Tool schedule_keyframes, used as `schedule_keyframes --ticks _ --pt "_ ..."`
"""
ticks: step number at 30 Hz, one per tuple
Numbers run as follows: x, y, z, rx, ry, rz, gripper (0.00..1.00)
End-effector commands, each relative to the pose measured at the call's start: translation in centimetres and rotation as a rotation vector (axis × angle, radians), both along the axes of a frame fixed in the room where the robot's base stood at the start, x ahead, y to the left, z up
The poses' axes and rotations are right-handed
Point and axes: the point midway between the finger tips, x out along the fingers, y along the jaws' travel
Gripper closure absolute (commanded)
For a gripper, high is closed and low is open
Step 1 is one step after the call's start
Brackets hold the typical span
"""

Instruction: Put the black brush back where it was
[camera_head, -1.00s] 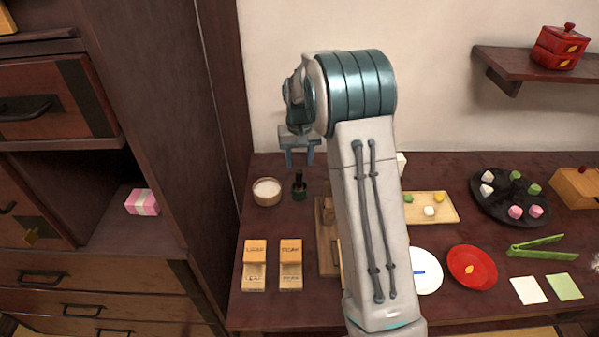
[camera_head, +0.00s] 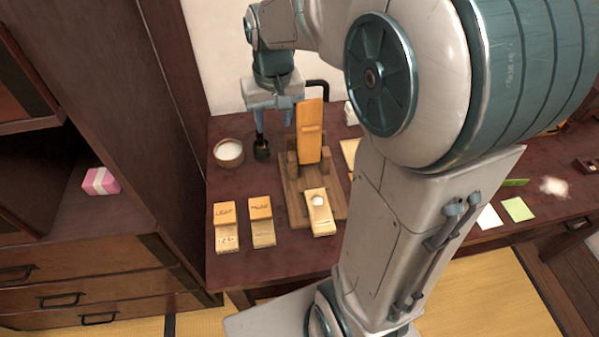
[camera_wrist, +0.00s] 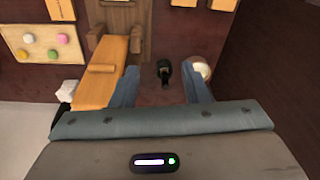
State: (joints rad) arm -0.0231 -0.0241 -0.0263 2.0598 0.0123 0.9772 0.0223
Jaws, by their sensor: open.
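The black brush (camera_head: 259,141) stands upright, seated in or on a small dark pot (camera_head: 263,153) on the dark red table, near the back left. In the wrist view the brush (camera_wrist: 165,78) lies between my two blue fingers. My gripper (camera_head: 272,120) is open and points down over the brush, with its fingers on either side. I cannot tell whether a finger touches the handle. In the wrist view my gripper (camera_wrist: 163,82) shows clear gaps on both sides of the brush.
A bowl of white powder (camera_head: 229,153) stands close left of the brush. A wooden press with a raised orange lever (camera_head: 310,130) stands close right. Labelled boxes (camera_head: 228,226) lie in front. A dark cabinet (camera_head: 130,120) rises at the left.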

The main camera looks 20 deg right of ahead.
Motion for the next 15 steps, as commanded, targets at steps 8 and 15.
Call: schedule_keyframes --ticks 8,15 --pt "-9.5 0.1 -0.1 -0.006 -0.067 0.010 0.58" --pt "-14.2 0.1 -1.4 -0.012 -0.099 0.014 0.58"
